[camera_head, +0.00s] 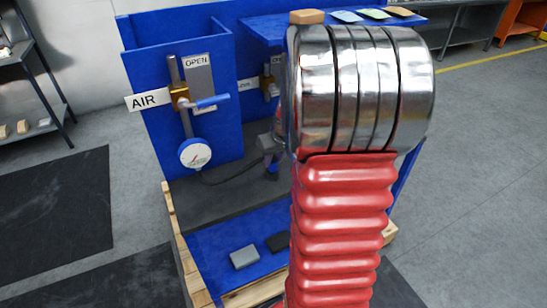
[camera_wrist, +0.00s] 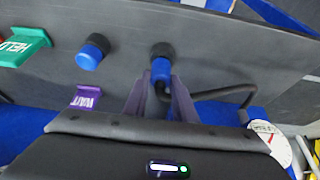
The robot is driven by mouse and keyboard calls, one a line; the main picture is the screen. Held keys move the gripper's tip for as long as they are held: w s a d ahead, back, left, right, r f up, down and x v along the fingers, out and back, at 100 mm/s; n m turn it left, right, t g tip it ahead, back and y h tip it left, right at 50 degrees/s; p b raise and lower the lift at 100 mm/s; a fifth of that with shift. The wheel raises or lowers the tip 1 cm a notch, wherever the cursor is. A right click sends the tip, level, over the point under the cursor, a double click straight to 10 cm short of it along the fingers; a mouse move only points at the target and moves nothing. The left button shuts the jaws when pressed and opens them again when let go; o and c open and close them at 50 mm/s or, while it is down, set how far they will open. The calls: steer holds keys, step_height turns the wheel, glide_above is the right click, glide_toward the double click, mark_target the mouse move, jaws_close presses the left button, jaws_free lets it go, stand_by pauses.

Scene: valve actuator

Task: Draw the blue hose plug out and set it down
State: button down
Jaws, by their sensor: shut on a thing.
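In the wrist view my gripper (camera_wrist: 160,88) is shut on the blue hose plug (camera_wrist: 161,69), with one finger on each side. A round black piece (camera_wrist: 162,49) shows directly above the plug, against the dark panel. I cannot tell how deep the plug sits in it. A black hose (camera_wrist: 215,91) curves away to the right of the plug.
A second blue-and-black fitting (camera_wrist: 91,53) is left of the plug. A green HELD tag (camera_wrist: 22,47) and a purple WAIT tag (camera_wrist: 86,97) are nearby. A white gauge (camera_head: 195,153) hangs below the AIR valve (camera_head: 180,98). Grey (camera_head: 244,257) and black (camera_head: 277,242) blocks lie on the blue base.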

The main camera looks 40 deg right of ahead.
steer(key=shift+f, duration=0.35)
steer(key=c, duration=1.4)
jaws_free()
steer(key=shift+r, duration=0.1)
steer(key=v, duration=1.3)
steer(key=shift+s+r, duration=0.15)
steer(key=shift+r, duration=0.05)
